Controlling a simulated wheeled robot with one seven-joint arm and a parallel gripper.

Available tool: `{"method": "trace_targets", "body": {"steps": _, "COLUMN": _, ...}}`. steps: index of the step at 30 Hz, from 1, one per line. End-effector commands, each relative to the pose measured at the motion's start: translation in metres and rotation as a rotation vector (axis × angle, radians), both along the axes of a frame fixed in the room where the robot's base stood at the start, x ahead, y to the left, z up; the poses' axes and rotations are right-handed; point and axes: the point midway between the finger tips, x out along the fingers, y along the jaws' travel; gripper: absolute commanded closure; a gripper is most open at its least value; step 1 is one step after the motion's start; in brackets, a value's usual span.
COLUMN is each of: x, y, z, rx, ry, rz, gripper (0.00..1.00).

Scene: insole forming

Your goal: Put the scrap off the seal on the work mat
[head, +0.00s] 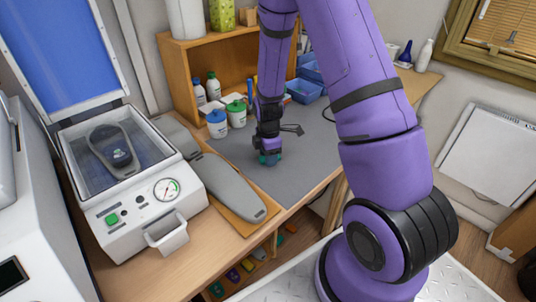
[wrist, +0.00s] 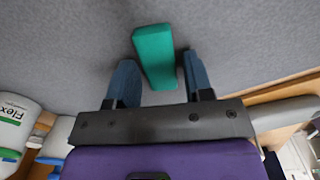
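The scrap, a small green block (wrist: 155,57), is on or just above the grey work mat (wrist: 75,40) in the wrist view. My gripper (wrist: 160,66) has its two blue fingers on either side of the block, with narrow gaps showing between them and it. In the head view my gripper (head: 268,158) points down low over the work mat (head: 240,165), and the block is mostly hidden at its tips. The forming press (head: 137,225) stands left with its blue lid (head: 60,45) raised. No scrap shows on the visible parts of its seal rim (head: 85,195).
A grey insole shape (head: 235,187) lies on a brown board left of my gripper. White bottles and tubs (head: 218,124) stand behind it by a wooden shelf (head: 185,75). Blue bins (head: 303,90) are at the back. The mat's front part is clear.

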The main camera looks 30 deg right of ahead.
Motion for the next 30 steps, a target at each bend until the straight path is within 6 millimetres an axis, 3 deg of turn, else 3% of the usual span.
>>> {"method": "trace_targets", "body": {"steps": 9, "x": 0.000, "y": 0.000, "z": 0.001, "rx": 0.000, "ry": -0.001, "rz": 0.000, "gripper": 0.46}}
{"method": "trace_targets", "body": {"steps": 14, "x": 0.001, "y": 0.000, "z": 0.011, "rx": 0.000, "ry": -0.004, "rz": 0.000, "gripper": 0.46}}
{"method": "trace_targets", "body": {"steps": 30, "x": 0.001, "y": 0.000, "z": 0.099, "rx": 0.000, "ry": -0.004, "rz": 0.001, "gripper": 0.46}}
